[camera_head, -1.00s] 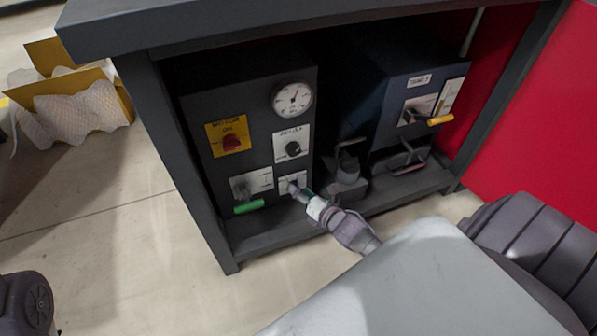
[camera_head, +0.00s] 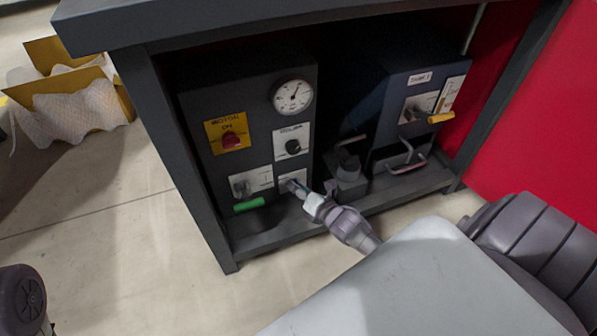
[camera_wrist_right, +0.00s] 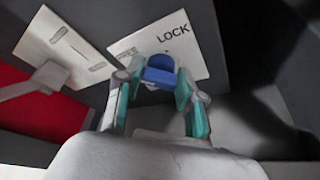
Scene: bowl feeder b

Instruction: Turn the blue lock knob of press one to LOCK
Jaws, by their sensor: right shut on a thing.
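The blue lock knob (camera_wrist_right: 160,72) sits on a white plate (camera_wrist_right: 190,62) with the word LOCK printed near its upper right edge in the right wrist view. Smaller lettering on the plate's left is hard to read. My right gripper (camera_wrist_right: 158,88) is shut on the knob, with a teal-padded finger on each side of it. In the head view my right gripper (camera_head: 291,187) reaches the lower right plate of the left dark panel (camera_head: 258,108) and hides the knob. My left gripper is not in view.
The same panel carries a red motor knob (camera_head: 231,140), a black knob (camera_head: 293,146), a gauge (camera_head: 292,95) and a green-handled lever (camera_head: 249,205). A second unit on the right has a yellow-handled lever (camera_head: 440,118). The bench's front post (camera_head: 180,160) stands left.

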